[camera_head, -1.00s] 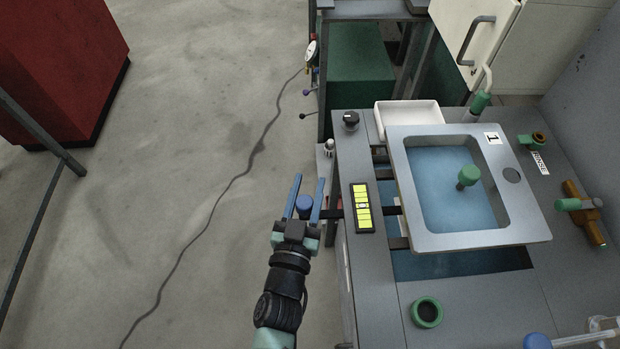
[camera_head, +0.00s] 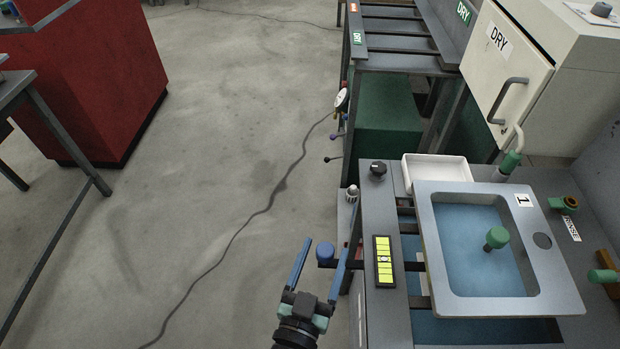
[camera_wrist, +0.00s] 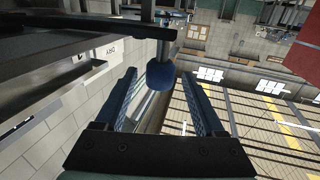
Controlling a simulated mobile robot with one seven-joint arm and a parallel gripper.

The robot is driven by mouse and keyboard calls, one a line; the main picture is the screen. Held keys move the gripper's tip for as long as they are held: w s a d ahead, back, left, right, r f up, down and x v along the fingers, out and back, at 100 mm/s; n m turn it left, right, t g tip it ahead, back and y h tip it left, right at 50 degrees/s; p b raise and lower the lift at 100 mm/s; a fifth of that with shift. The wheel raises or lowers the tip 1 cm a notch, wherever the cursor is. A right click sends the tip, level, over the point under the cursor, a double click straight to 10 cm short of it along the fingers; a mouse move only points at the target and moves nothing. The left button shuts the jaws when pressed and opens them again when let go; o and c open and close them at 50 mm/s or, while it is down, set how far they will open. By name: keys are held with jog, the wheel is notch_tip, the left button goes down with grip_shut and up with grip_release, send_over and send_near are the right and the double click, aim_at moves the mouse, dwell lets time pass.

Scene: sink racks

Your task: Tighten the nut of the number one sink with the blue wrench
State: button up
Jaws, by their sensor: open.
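The number one sink (camera_head: 439,250) is a grey frame with a basin of blue liquid and a "1" label, at the right of the head view. A green knob (camera_head: 496,238) stands in its basin. My gripper (camera_head: 324,246), with two blue fingers, is open at the bench's left side. A blue round knob (camera_head: 325,254) on a dark bar shows between its fingertips; the knob also shows between the fingers in the wrist view (camera_wrist: 161,75). I see no clear gap or contact between them. I cannot make out the nut or a blue wrench.
A level-like yellow-green gauge (camera_head: 384,262) and a black dial (camera_head: 378,169) are on the bench. A white tray (camera_head: 437,170) sits behind the sink. A cream "DRY" cabinet (camera_head: 506,75) stands back right. Floor to the left is open, with a cable (camera_head: 246,221) and red cabinet (camera_head: 85,85).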

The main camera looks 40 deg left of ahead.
jog(key=v, duration=0.8)
jog(key=shift+s+b, duration=0.25)
jog(key=shift+b, duration=0.15)
jog(key=shift+d, duration=0.1)
jog(key=w+d+r+t+p, duration=0.15)
jog(key=w+r, duration=0.35)
jog(key=r, duration=0.5)
jog(key=w+r+t, duration=0.2)
jog(key=w+r, duration=0.3)
jog(key=r, duration=0.5)
jog(key=w+r+t+p, duration=0.1)
jog(key=w+r, duration=0.4)
jog(key=r, duration=0.5)
jog(key=s+d+r+m+t+h+p, duration=0.1)
jog(key=d+r, duration=0.3)
jog(key=r, duration=0.6)
jog(key=s+d+r+m+t+h, duration=0.1)
jog(key=s+d+r+t+h, duration=0.1)
jog(key=r, duration=0.9)
jog(key=s+d+r+m+t+h+p, duration=0.1)
jog(key=d+r, duration=0.4)
jog(key=r, duration=0.6)
jog(key=s+t+h, duration=0.1)
jog(key=s, duration=0.1)
jog(key=shift+s+d+t+p, duration=0.3)
jog(key=shift+d+t+p, duration=0.05)
jog(key=shift+d, duration=0.05)
